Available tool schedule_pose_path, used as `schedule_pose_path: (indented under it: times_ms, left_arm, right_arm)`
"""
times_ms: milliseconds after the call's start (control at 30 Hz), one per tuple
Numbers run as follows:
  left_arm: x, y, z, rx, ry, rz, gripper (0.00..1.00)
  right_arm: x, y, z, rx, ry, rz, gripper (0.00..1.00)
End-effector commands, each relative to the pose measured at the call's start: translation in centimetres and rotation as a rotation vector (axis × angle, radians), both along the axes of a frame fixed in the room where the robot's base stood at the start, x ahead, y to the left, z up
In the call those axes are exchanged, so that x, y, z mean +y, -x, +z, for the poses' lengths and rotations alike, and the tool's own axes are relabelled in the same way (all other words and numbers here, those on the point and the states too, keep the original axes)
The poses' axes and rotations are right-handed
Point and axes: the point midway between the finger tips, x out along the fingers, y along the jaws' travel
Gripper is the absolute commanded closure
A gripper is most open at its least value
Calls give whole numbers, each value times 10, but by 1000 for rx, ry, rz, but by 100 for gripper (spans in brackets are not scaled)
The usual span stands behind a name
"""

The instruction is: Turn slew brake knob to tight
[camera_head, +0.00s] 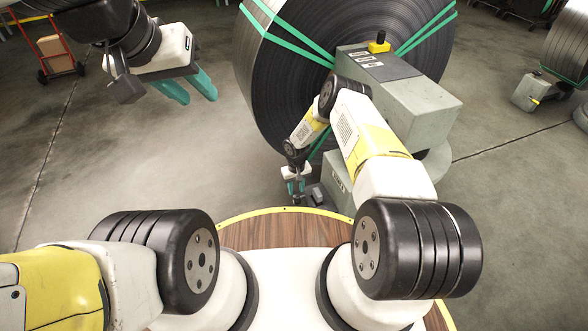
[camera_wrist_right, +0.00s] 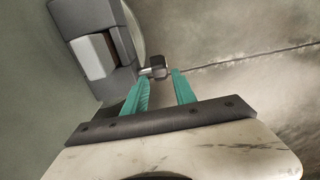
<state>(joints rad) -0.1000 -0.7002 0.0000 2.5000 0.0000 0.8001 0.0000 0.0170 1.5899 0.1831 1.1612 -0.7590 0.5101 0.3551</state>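A small dark grey knob (camera_wrist_right: 156,68) sticks out from a grey housing in the right wrist view. My right gripper (camera_wrist_right: 160,73) has its two teal fingers apart, with the knob at the gap between the fingertips. I cannot tell whether the fingers touch it. In the head view my right gripper (camera_head: 296,188) is low beside the machine's base, and the knob is not clear there. No tight or loose marking is readable. My left gripper (camera_head: 199,99) is raised at the upper left, fingers apart and empty, far from the knob.
A large strapped steel coil (camera_head: 285,95) stands behind the grey machine (camera_head: 425,100), which has a yellow-topped control (camera_head: 378,44) on its panel. A red hand truck (camera_head: 58,50) with a box stands at the far left. The floor between is clear.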

Motion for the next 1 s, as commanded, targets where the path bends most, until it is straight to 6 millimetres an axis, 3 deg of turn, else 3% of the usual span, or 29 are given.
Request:
schedule_pose_path:
  times_ms: [100,300,700,733,900,1000]
  left_arm:
    - [0,0,0,0,0,0,64]
    - [0,0,0,0,0,0,64]
    - [0,0,0,0,0,0,64]
    - [0,0,0,0,0,0,64]
    - [0,0,0,0,0,0,64]
    - [0,0,0,0,0,0,64]
  right_arm:
    - [0,1,-22,2,0,-2,67]
    - [0,0,-46,1,-1,-2,67]
    - [0,0,-55,0,0,0,67]
    - [0,0,-55,0,0,0,69]
    - [0,0,-55,0,0,0,100]
    - [0,0,-55,0,0,0,100]
